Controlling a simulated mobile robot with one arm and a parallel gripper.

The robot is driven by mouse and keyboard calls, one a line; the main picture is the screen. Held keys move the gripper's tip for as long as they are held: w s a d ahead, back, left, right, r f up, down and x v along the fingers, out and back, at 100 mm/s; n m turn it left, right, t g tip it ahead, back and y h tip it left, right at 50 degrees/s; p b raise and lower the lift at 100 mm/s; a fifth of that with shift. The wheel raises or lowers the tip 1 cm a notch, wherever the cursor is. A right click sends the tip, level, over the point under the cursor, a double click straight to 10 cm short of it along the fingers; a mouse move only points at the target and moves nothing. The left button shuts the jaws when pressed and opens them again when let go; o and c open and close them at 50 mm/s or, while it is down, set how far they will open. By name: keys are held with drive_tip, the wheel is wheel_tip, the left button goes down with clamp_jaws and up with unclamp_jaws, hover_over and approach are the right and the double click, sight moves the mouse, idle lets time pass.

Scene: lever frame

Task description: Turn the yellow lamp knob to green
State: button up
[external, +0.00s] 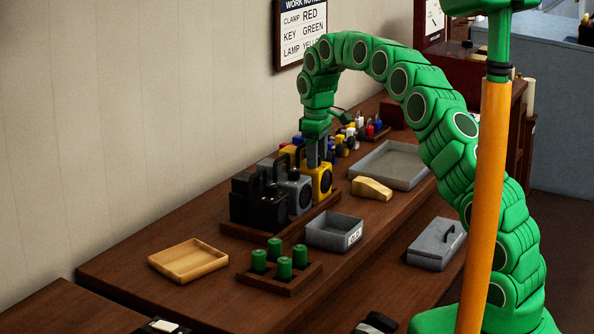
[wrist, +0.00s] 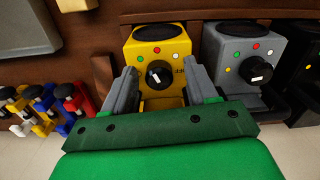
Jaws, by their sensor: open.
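The yellow lamp (external: 321,181) stands in a row of lamps on the worktable. In the wrist view the yellow lamp (wrist: 171,50) shows a black knob (wrist: 158,74) with a white mark, ringed by small coloured dots. I cannot tell for sure which dot the mark points to. My gripper (external: 314,158) points down at the yellow lamp. In the wrist view my gripper (wrist: 164,82) is open, with one grey finger on each side of the knob. Neither finger clearly touches the knob.
A grey lamp (wrist: 238,50) and a black lamp (external: 258,203) stand close beside the yellow one. Coloured clamps (wrist: 50,105) lie on the other side. A grey bin (external: 335,232), a rack of green cylinders (external: 279,275) and a wooden tray (external: 187,260) are nearby.

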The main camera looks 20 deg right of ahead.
drive_tip(key=shift+s+m, duration=0.1)
drive_tip(key=shift+m, duration=1.9)
drive_tip(key=shift+m, duration=0.3)
wheel_tip(320, 180, up, 8)
drive_tip(key=shift+f, duration=0.25)
drive_tip(key=shift+a+r, duration=0.2)
drive_tip(key=shift+r, duration=0.05)
drive_tip(key=w+a+r+t+y, duration=0.6)
drive_tip(key=w+a+r+y, duration=0.3)
drive_tip(key=a+r, duration=0.6)
drive_tip(key=shift+w+a+r+t, duration=0.2)
drive_tip(key=shift+w+r+t, duration=0.25)
drive_tip(key=shift+w, duration=0.65)
